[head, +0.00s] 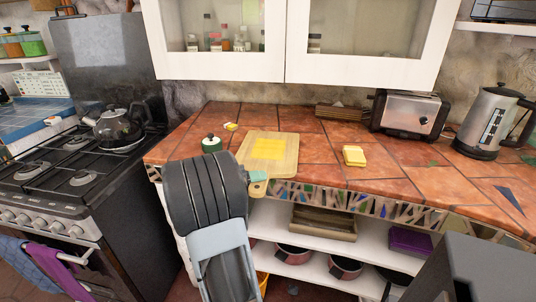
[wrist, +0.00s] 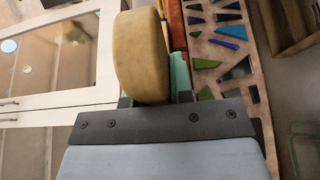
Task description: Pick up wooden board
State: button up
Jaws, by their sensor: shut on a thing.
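The wooden board (head: 285,170) is light tan with a yellow square patch on top. In the head view it appears to lie flat on the tiled counter, with its handle end over the front edge. My gripper (head: 257,178) is at that handle, its teal fingers partly hidden by my dark arm. In the wrist view the rounded tan wood of the board (wrist: 140,55) sits between the two fingers of my gripper (wrist: 154,95), which is shut on it. The far part of the board is hidden there.
A toaster (head: 408,113) and a kettle (head: 490,120) stand farther right. A stove (head: 60,170) is at left. White cabinets (head: 365,62) hang above the counter.

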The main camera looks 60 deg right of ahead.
grip_shut()
jog(key=shift+r, duration=0.2)
